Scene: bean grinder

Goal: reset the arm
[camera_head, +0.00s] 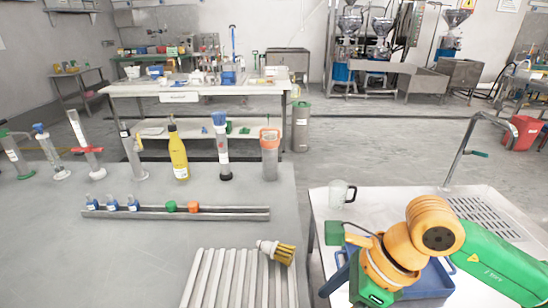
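A blue tray (434,285) is partly hidden behind the machine.
A clear mug (342,194) stands on the right sink counter (385,206). A gap separates the tables.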

